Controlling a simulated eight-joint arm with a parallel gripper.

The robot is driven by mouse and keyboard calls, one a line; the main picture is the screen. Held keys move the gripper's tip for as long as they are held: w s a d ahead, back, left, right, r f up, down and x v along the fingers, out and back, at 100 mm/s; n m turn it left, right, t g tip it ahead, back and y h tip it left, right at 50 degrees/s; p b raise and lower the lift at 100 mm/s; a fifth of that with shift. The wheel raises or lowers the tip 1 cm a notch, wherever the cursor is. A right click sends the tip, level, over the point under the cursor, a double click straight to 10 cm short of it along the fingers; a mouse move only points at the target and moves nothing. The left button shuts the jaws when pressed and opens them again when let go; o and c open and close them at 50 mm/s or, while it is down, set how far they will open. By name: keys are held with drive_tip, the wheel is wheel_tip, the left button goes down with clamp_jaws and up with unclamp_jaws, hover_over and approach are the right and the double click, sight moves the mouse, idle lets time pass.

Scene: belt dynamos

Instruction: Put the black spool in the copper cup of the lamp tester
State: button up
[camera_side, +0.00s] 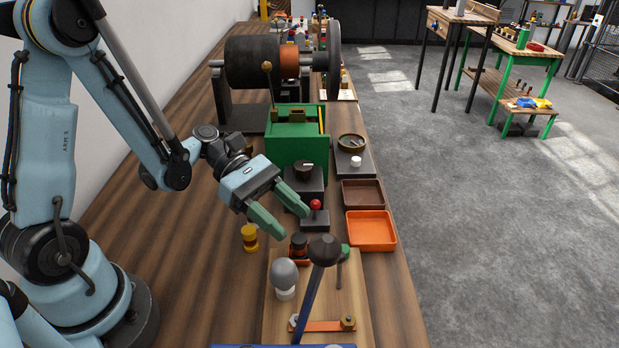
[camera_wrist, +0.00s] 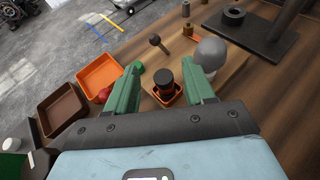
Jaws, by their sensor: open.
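The black spool (camera_side: 298,246) stands upright near the back of the wooden board (camera_side: 268,312), with an orange band around its middle. In the wrist view the spool (camera_wrist: 163,78) appears over a small square orange-rimmed holder, framed between my fingers. My gripper (camera_side: 293,221) is open and empty, its green fingers above and behind the spool, apart from it. The lamp tester's grey bulb (camera_side: 285,273) stands on the board in front of the spool. An orange strip (camera_side: 318,326) carries a brass-coloured piece (camera_side: 348,322) at its right end; I cannot tell whether this is the copper cup.
A black-headed tool with a blue handle (camera_side: 312,292) rises over the board. A yellow spool (camera_side: 250,238) stands to the left. An orange tray (camera_side: 391,236) and a brown tray (camera_side: 377,186) lie right. A red-knobbed box (camera_side: 315,218) is close to my fingers.

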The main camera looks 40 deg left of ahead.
drive_tip(key=a+r+m+t+y, duration=0.2)
drive_tip(key=m+y, duration=0.4)
drive_tip(key=m, duration=0.3)
drive_tip(key=s+a+r+m+t+y, duration=0.1)
drive_tip(key=a+r+m+t+y, duration=0.2)
drive_tip(key=a+m+y, duration=0.4)
drive_tip(key=r+m, duration=0.1)
drive_tip(key=m, duration=0.2)
drive_tip(key=shift+t, duration=0.3)
